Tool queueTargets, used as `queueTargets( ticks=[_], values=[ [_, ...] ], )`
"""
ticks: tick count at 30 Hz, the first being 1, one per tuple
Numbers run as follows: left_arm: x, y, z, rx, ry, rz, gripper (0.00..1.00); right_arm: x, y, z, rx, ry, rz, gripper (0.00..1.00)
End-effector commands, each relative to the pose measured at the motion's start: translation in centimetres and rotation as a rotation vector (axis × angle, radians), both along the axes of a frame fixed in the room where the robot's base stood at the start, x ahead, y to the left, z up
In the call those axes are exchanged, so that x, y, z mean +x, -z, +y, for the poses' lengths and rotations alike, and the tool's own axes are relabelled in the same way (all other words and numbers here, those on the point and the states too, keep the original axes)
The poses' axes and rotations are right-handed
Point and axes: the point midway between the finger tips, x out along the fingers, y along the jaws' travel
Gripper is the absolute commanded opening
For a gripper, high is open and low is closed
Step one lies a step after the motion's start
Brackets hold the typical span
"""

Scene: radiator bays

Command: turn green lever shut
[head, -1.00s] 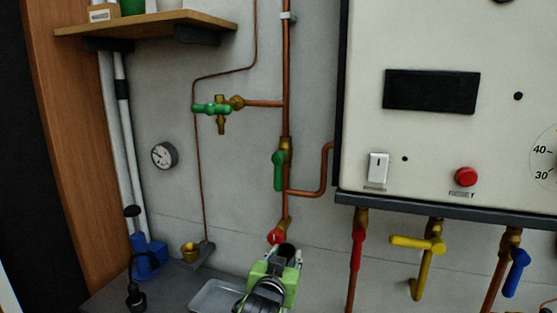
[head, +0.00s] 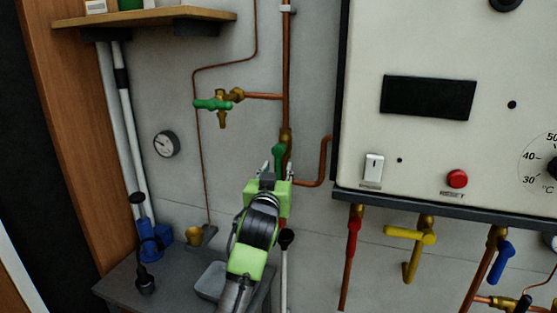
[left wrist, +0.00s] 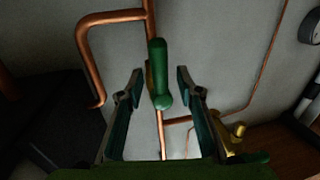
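A green lever (head: 279,154) hangs upright on a brass valve on the vertical copper pipe, left of the white panel. My left gripper (head: 277,170) is just below and in front of it, covering its lower part in the head view. In the left wrist view, the green lever (left wrist: 157,70) stands between the two spread fingers of my open left gripper (left wrist: 158,82), with a gap visible on each side. A second green handle (head: 212,104) lies horizontal on a brass tap at upper left. My right gripper is not in view.
The white panel (head: 430,150) stands to the right, with red (head: 353,238), yellow (head: 410,235) and blue (head: 499,262) levers below it. A grey bench (head: 180,285) holds a tray (head: 210,281). A wooden shelf (head: 150,18) is at upper left. A black-knobbed rod (head: 286,238) stands beside my left arm.

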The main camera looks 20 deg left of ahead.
Motion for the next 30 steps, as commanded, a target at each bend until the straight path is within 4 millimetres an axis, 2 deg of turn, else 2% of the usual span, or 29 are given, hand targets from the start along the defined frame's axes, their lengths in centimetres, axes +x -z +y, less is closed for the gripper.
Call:
queueTargets(
  ticks=[3, 7, 18, 19, 22, 23, 30],
  values=[
    [1.5, -0.2, 0.3, 0.002, -0.001, 0.002, 0.33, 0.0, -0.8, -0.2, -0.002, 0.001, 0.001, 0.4],
    [2.6, -0.1, 0.4, 0.001, -0.001, 0.001, 0.33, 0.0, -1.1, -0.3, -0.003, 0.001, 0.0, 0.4],
    [3.0, 0.1, 0.5, 0.001, 0.0, 0.0, 0.33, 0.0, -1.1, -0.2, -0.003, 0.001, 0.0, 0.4],
    [3.0, 0.1, 0.5, 0.001, 0.0, 0.0, 0.3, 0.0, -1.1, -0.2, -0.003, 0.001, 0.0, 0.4],
    [3.0, 0.1, 0.5, 0.001, 0.0, 0.0, 0.04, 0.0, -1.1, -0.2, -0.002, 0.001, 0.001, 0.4],
    [3.0, 0.1, 0.5, 0.001, 0.0, 0.0, 0.0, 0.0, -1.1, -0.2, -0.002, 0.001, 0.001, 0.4],
    [3.2, 0.1, 0.5, 0.005, 0.0, 0.0, 0.0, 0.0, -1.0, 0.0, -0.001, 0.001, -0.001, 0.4]
  ],
)
